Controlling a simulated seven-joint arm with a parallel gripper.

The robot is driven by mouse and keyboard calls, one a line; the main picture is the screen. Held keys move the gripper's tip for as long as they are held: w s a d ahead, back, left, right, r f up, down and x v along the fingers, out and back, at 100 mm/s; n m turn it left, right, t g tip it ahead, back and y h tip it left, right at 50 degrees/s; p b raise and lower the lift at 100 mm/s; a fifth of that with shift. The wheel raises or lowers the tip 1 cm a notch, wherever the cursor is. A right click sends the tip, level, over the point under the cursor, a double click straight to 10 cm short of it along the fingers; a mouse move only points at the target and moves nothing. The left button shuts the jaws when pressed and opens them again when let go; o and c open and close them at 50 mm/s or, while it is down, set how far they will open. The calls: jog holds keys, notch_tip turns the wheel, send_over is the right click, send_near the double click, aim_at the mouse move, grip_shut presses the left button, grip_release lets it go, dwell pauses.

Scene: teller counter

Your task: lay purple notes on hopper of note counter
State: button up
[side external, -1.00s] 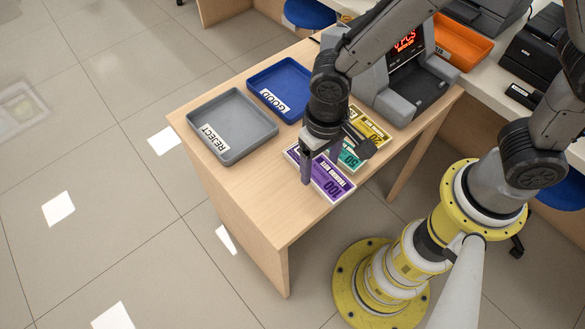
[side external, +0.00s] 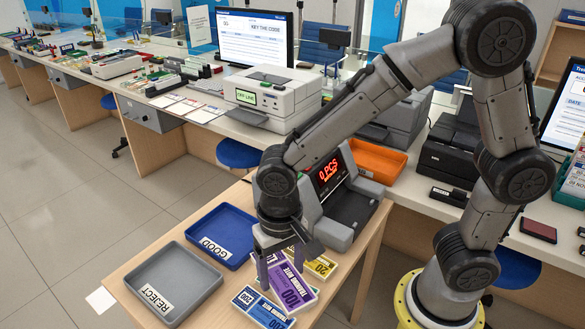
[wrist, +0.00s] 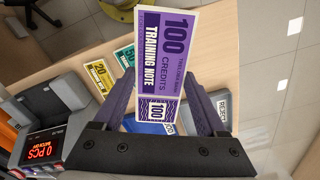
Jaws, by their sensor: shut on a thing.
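The purple 100 notes (side external: 292,283) are a flat bundle held between the fingers of my gripper (side external: 280,270). In the wrist view the purple bundle (wrist: 165,50) sticks out beyond the two dark fingers (wrist: 157,86), label facing the camera. The bundle appears above the table, though the exact gap is hard to tell. The grey note counter (side external: 372,190) stands behind and right of my gripper, its red display reading 0 PCS. Its dark hopper area (side external: 350,208) looks empty. The counter also shows at lower left in the wrist view (wrist: 75,125).
Blue 200 notes (side external: 262,308) and yellow 20 notes (side external: 322,266) lie on the table; teal 50 notes (wrist: 124,60) show in the wrist view. The blue GOOD tray (side external: 225,222) and grey REJECT tray (side external: 190,268) are left. An orange tray (side external: 378,160) sits behind the counter.

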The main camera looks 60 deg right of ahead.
jog(key=w+d+r+m, duration=0.1)
jog(key=w+d+m, duration=0.1)
jog(key=w, duration=0.1)
jog(key=w+d+r+m, duration=0.1)
jog(key=w+d, duration=0.1)
jog(key=shift+w+r, duration=0.2)
jog(key=shift+r, duration=0.15)
jog(key=w+d+r+m, duration=0.2)
jog(key=d+m, duration=0.1)
jog(key=d, duration=0.7)
jog(key=w+d+r+m, duration=0.2)
jog(key=w+d+m, duration=0.15)
jog(key=d, duration=0.65)
jog(key=w+d+r+m, duration=0.2)
jog(key=d+m, duration=0.2)
jog(key=d, duration=0.5)
jog(key=w+d+f, duration=0.2)
jog(key=w+f, duration=0.1)
jog(key=w+d+f, duration=0.1)
jog(key=w+f, duration=0.2)
jog(key=w, duration=0.1)
jog(key=w+d+f, duration=0.2)
jog(key=w+f, duration=0.1)
jog(key=w, duration=0.1)
jog(key=shift+w+d+f, duration=0.15)
jog(key=shift+w+d, duration=0.1)
jog(key=shift+d, duration=0.1)
jog(key=shift+w+d+f, duration=0.15)
jog(key=shift+w+f, duration=0.25)
jog(key=shift+f, duration=1.65)
